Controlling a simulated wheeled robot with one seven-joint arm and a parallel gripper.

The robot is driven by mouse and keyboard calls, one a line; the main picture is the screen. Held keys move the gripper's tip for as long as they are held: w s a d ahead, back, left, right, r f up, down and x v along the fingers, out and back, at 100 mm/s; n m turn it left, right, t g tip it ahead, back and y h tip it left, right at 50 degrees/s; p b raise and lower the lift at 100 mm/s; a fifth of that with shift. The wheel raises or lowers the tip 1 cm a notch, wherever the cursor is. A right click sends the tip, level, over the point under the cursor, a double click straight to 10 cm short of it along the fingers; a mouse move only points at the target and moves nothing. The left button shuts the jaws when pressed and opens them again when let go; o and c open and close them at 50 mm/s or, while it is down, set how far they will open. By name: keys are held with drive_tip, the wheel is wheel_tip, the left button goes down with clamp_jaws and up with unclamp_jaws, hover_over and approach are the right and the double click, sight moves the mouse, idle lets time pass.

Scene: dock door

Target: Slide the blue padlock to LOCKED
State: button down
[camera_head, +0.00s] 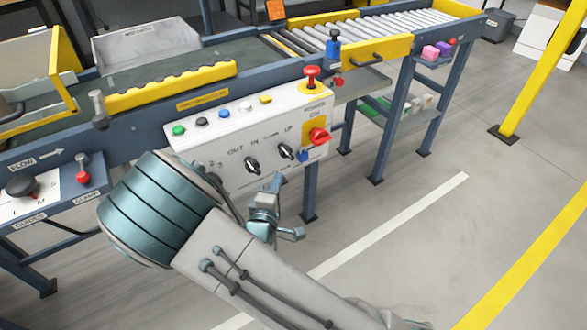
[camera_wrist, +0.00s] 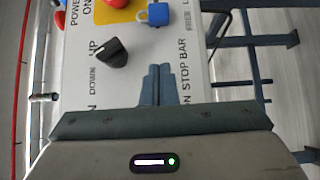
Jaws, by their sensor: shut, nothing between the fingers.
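The blue padlock (camera_head: 303,155) is at the lower right of the white control panel (camera_head: 225,155), below the red knob. In the wrist view, the padlock (camera_wrist: 158,14) is at the top, beside the word FREE and a cut-off letter L. My gripper (camera_head: 277,180) is in front of the panel's lower edge, left of and below the padlock. In the wrist view, my gripper (camera_wrist: 158,68) has its fingers together and empty. They point toward the padlock and are apart from it in the picture. The padlock's exact place along its slide cannot be told.
A black UP/DOWN knob (camera_wrist: 113,52) lies between the fingers and the panel's upper left in the wrist view. A red knob (camera_head: 319,136) on a yellow plate and a red mushroom button (camera_head: 311,74) are near the padlock.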

sight(297, 156)
drive_tip(key=w, duration=0.2)
drive_tip(key=w+d+b, duration=0.1)
drive_tip(key=w, duration=0.1)
drive_tip(key=shift+f, duration=0.1)
drive_tip(key=shift+w+d+b, duration=0.35)
drive_tip(key=shift+w+d, duration=0.35)
drive_tip(key=shift+d, duration=0.25)
drive_tip(key=shift+w+d, duration=0.4)
drive_tip(key=shift+d, duration=0.2)
